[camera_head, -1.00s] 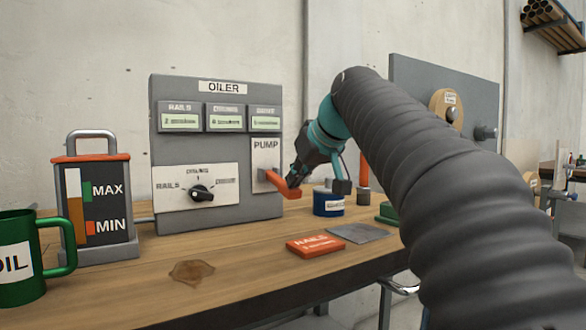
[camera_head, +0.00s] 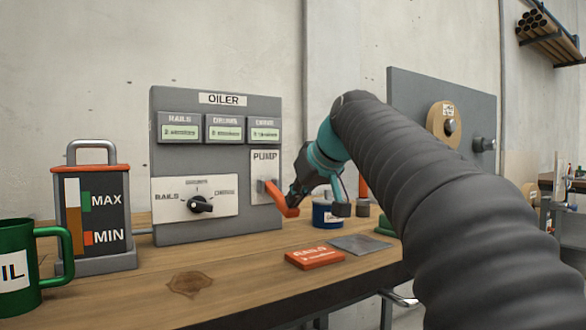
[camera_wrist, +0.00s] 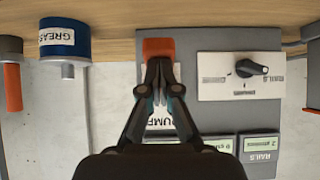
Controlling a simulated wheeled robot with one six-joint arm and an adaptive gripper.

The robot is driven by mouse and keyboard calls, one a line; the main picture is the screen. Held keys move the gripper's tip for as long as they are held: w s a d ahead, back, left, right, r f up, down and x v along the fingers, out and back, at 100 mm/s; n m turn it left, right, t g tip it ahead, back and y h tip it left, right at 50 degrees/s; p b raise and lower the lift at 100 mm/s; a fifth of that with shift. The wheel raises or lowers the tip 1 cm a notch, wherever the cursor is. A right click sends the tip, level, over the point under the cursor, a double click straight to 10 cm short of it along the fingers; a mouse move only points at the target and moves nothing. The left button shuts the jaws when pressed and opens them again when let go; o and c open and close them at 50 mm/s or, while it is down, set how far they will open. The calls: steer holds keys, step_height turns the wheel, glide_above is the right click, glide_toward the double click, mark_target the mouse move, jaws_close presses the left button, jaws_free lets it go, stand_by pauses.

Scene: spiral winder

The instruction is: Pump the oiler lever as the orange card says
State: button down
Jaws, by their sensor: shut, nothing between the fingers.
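The grey oiler panel (camera_head: 165,165) stands on the bench, with three small displays and a PUMP plate (camera_head: 264,160). The orange lever (camera_head: 281,203) sticks out of this plate and slopes down toward the front. My gripper (camera_head: 291,205) is shut and empty, its tips at the lever's outer part, seemingly from above; exact contact is hidden. In the wrist view the closed tips (camera_wrist: 158,72) lie against the lever (camera_wrist: 158,47).
A MAX/MIN oil gauge (camera_head: 92,210) and green oil mug (camera_head: 18,270) stand left. A blue grease tin (camera_head: 322,216) is close right of my gripper. A grey plate (camera_head: 358,244) lies beside the card. The bench front is clear apart from a brown stain (camera_head: 188,284).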

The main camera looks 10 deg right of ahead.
steer(key=p+v, duration=0.3)
steer(key=v, duration=1)
steer(key=shift+s+f+p, duration=0.3)
steer(key=shift+p, duration=0.05)
steer(key=shift+d, duration=0.1)
stand_by(0.5)
